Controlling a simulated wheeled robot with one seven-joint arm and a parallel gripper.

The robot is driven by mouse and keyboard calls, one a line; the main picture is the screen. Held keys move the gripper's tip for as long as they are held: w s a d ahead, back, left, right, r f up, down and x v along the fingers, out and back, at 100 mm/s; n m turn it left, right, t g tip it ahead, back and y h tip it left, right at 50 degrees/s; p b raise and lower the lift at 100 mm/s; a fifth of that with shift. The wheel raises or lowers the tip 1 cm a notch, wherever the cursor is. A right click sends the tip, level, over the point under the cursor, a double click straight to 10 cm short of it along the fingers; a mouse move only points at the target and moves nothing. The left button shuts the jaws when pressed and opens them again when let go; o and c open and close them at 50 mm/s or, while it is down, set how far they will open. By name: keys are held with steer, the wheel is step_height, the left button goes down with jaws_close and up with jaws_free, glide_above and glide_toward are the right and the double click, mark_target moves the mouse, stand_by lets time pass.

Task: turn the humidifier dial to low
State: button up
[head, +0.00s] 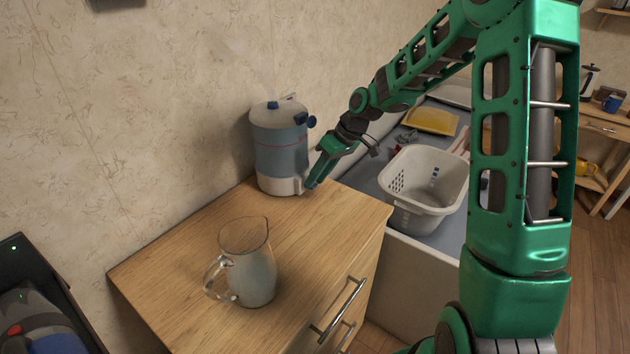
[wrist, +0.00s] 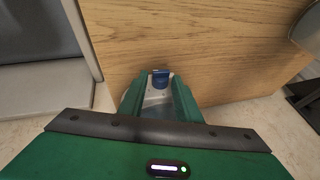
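The humidifier (head: 280,150) stands at the far corner of the wooden cabinet top, with a translucent blue tank and a white base (head: 277,184). Faint mist rises from its lid. My gripper (head: 309,186) reaches down at the right side of the base. In the wrist view a blue dial (wrist: 160,79) shows on the white base, between the tips of my gripper (wrist: 159,77). The fingers are apart, with a narrow gap visible beside the dial; I cannot tell whether either touches it. The dial's markings are not readable, and the head view hides it behind the gripper.
A glass pitcher (head: 250,270) stands on the near part of the cabinet top (head: 180,265). A white laundry basket (head: 425,185) and a yellow item (head: 431,121) lie to the right, beyond the cabinet. The wall is close behind the humidifier. The middle of the cabinet top is clear.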

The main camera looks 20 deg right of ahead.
steer(key=shift+w+a+f, duration=0.1)
steer(key=shift+a+f, duration=0.2)
steer(key=shift+f, duration=0.3)
steer(key=c, duration=0.7)
steer(key=shift+s+a+r+n+t+h, duration=0.15)
steer(key=shift+t+h, duration=0.2)
steer(key=shift+h, duration=0.2)
steer(key=shift+s+a+f+n+t+h, duration=0.15)
steer(key=shift+t+h, duration=0.2)
steer(key=shift+h, duration=0.2)
steer(key=shift+s+a+n+t+h, duration=0.15)
steer(key=shift+n+t+h, duration=0.25)
steer(key=shift+t+h, duration=0.95)
steer(key=shift+h, duration=0.25)
